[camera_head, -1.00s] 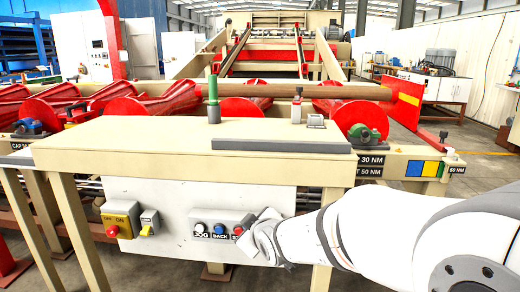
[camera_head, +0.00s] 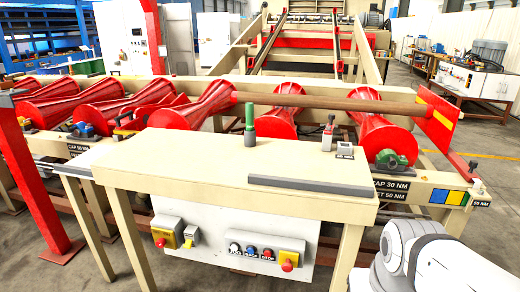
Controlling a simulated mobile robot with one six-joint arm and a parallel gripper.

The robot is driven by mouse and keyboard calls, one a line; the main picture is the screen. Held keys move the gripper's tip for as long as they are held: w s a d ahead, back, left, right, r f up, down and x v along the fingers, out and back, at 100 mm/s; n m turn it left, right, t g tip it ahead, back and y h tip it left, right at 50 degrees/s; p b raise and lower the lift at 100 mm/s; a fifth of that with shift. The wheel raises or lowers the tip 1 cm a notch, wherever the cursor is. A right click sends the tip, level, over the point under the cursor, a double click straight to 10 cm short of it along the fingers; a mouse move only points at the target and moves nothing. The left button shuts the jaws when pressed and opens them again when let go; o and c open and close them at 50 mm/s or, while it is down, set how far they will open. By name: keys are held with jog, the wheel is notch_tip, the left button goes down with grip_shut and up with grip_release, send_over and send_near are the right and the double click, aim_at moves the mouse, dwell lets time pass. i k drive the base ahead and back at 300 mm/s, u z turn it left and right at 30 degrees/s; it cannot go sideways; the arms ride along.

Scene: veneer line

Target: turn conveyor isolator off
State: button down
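A yellow box with a red knob (camera_head: 163,237) is on the left of the white panel (camera_head: 215,240) under the bench; it looks like the isolator. Its lettering is too small to read now, so its setting cannot be told. A small grey and yellow switch (camera_head: 190,236) sits just to its right. Farther right is a grey button box (camera_head: 262,250) with white, blue and red buttons and a larger red knob (camera_head: 287,265). My white arm shows at the lower right, clear of the panel. My gripper itself is not visible.
The cream bench (camera_head: 220,165) overhangs the panel, with a leg (camera_head: 130,240) left of it and another at right. A green-topped post (camera_head: 249,125) and grey bar (camera_head: 310,187) are on top. Red rollers (camera_head: 200,105) lie behind. A red post (camera_head: 35,180) stands at left.

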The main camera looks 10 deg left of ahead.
aim_at(161, 243)
jog(key=u, duration=4.3)
jog(key=k, duration=0.75)
jog(key=z, duration=1.6)
